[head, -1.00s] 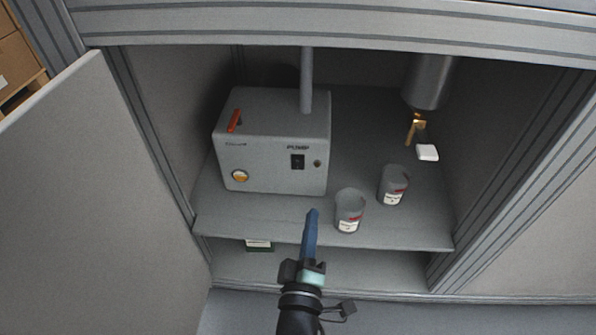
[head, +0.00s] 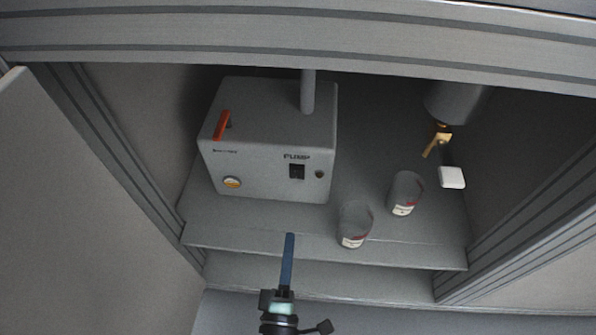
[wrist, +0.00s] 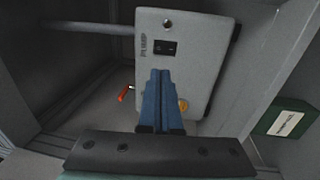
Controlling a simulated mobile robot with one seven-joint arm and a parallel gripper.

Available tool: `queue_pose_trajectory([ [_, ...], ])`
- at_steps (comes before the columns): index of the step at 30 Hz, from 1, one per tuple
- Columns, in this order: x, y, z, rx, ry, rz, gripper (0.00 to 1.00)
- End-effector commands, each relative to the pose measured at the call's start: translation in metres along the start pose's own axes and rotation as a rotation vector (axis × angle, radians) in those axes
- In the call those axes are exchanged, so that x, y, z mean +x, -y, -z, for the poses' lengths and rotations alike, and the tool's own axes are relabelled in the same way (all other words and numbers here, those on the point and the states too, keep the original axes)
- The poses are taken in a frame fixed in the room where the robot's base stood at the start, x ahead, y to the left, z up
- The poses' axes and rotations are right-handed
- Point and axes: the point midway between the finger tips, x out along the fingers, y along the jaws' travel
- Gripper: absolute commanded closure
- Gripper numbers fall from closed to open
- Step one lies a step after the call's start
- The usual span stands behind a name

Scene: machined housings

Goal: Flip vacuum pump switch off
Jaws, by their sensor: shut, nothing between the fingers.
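The vacuum pump (head: 265,175) is a grey box marked PUMP on the cabinet shelf, with a pipe rising from its top. Its black rocker switch (head: 297,172) is on the front face, below the label. In the wrist view the pump (wrist: 200,60) appears turned sideways, with the switch (wrist: 165,47) just beyond my fingertips. My gripper (head: 290,236) has blue fingers, shut and empty, in front of the shelf edge, below the switch and apart from the pump. The fingers also show in the wrist view (wrist: 160,75). I cannot tell which way the switch is set.
A red handle (head: 222,125) and a round yellow gauge (head: 232,182) are on the pump. Two grey cans (head: 355,224) (head: 405,193) stand to its right. A brass valve (head: 437,142) hangs at the right. An open door (head: 80,200) is at the left. A green box (wrist: 290,122) shows in the wrist view.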

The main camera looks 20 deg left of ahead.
Motion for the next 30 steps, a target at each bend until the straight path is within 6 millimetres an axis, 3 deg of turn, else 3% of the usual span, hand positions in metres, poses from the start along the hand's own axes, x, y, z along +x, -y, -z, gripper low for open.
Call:
queue_pose_trajectory([
  [11, 0.007, 0.0, 0.0, 0.0, 0.0, -0.002, 1.0],
  [30, 0.124, 0.002, 0.0, 0.002, 0.0, -0.004, 1.0],
])
